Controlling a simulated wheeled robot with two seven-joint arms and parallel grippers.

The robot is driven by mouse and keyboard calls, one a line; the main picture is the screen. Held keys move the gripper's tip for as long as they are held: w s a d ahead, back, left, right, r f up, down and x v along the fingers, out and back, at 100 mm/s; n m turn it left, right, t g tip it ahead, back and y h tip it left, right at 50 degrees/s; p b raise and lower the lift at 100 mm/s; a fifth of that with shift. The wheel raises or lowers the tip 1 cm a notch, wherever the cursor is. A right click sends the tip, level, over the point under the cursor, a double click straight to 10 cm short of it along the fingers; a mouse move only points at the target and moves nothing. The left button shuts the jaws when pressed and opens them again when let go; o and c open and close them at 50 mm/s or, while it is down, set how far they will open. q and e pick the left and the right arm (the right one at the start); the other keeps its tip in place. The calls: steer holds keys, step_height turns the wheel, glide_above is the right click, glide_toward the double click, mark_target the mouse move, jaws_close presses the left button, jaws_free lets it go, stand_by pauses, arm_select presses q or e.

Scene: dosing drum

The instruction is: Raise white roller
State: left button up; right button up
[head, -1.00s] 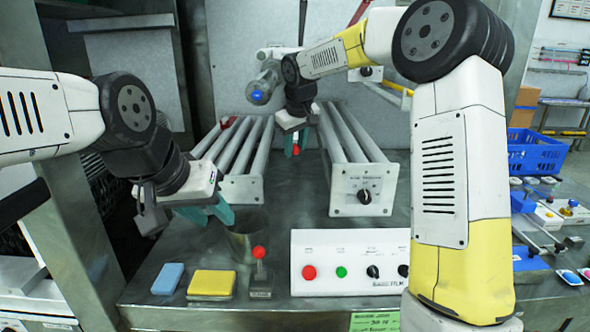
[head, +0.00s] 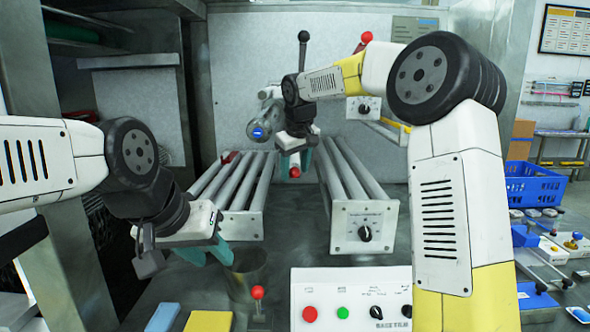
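A pale roller end (head: 267,93) shows at the back, above a grey cylinder with a blue end (head: 258,131); which one is the white roller I cannot tell for sure, and my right arm hides part of both. My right gripper (head: 295,164) hangs between the two roller racks, its teal fingers closed around a small red knob (head: 294,172). What the knob is fixed to is hidden. My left gripper (head: 208,252) is open and empty, above the bench near a metal cup (head: 247,272).
The left rack (head: 243,225) and right rack (head: 362,226) hold pale rollers. A white control panel (head: 350,295) and a red-knobbed lever (head: 258,294) stand in front. Black- and red-knobbed levers (head: 303,37) (head: 367,37) rise at the back. A blue crate (head: 535,188) is at right.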

steer(key=v, duration=0.7)
steer(key=shift+s+r, duration=0.15)
steer(key=shift+r, duration=0.25)
steer(key=s+d+f+m, duration=0.1)
steer(key=s+d, duration=0.4)
steer(key=s, duration=0.3)
steer(key=s+d+m, duration=0.2)
steer(key=s+d, duration=0.2)
steer(key=s, duration=0.4)
steer(key=s+d+f+m, duration=0.1)
steer(key=s+d+f, duration=0.1)
steer(key=s+f, duration=0.3)
steer(key=s+d+f+m+t+y, duration=0.1)
steer(key=s+f, duration=0.4)
steer(key=s, duration=0.6)
steer(key=shift+d+m, duration=0.8)
